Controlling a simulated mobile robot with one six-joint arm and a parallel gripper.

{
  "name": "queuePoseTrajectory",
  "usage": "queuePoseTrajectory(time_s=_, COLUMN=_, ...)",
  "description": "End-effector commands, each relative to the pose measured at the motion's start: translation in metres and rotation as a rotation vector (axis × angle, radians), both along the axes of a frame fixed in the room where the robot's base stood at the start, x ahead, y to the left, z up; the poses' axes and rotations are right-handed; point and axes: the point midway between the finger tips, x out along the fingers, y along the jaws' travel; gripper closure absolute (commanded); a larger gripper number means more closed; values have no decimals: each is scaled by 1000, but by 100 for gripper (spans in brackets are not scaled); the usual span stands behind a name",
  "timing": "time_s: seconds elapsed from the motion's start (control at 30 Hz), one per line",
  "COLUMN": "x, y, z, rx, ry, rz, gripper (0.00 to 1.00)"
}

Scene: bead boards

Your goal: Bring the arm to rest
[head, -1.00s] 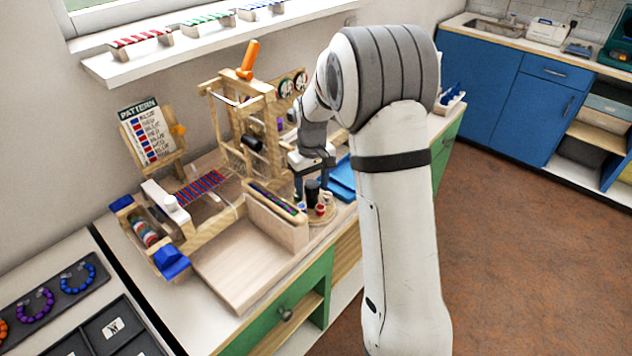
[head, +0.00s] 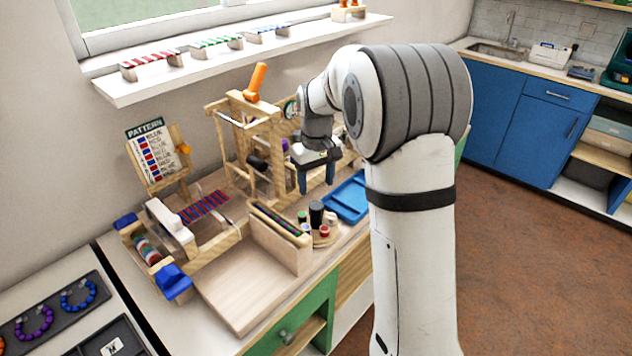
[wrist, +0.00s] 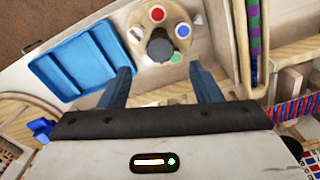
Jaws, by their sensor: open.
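My gripper (head: 317,180) hangs in the air above the counter, between the wooden loom (head: 250,112) and the blue tray (head: 349,198). Its two dark blue fingers are apart, with nothing between them. In the wrist view my gripper (wrist: 163,88) points toward a round wooden holder with a dark cylinder (wrist: 160,46) and small red, blue, white and green pieces around it. That dark cylinder (head: 316,213) also stands just below my gripper in the head view. My white arm reaches across the right of the head view and hides part of the counter.
A bead loom with a red and blue beaded strip (head: 203,207) stands left of my gripper. A pattern board (head: 153,156) leans behind it. A window shelf (head: 240,55) runs above. The floor at right is clear.

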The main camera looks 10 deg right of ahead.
Motion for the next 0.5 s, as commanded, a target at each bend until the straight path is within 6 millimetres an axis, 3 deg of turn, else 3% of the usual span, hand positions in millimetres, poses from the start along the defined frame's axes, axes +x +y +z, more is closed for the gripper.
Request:
queuePoseTrajectory(time_s=0.27, x=-4, y=0, z=4, rx=0, ry=-5, rz=-4, gripper=42)
queuePoseTrajectory(time_s=0.37, x=-26, y=-2, z=20, rx=0, ry=-26, rz=-29, gripper=42)
queuePoseTrajectory(time_s=0.5, x=-75, y=-4, z=45, rx=2, ry=-72, rz=-84, gripper=42)
